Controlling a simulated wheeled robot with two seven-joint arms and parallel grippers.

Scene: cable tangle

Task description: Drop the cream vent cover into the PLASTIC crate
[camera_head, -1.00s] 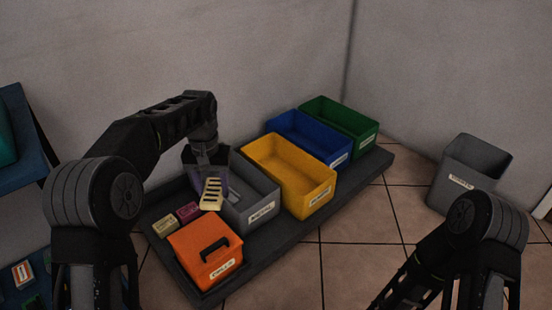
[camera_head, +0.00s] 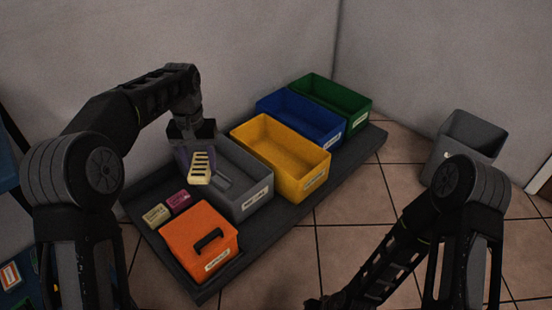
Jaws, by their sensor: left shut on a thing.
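The cream slotted vent cover (camera_head: 200,170) hangs tilted from my left gripper (camera_head: 194,150), which is shut on it. They are at the left end of the grey crate (camera_head: 263,203), and the cover overlaps its near left edge in the picture. I cannot tell the exact height of the cover. The yellow crate (camera_head: 316,175) stands right of the grey one, open and empty as far as I see. The crates' front labels are too small to read surely, so I cannot confirm which says PLASTIC. My right arm shows at the lower right, but its gripper is below the frame.
Blue (camera_head: 306,117) and green (camera_head: 362,112) crates stand farther back on the dark platform (camera_head: 248,258). An orange box (camera_head: 190,228) with a black handle sits in front, beside a small cream block (camera_head: 156,215) and magenta block (camera_head: 178,201). A grey bin (camera_head: 466,138) stands on the floor at right.

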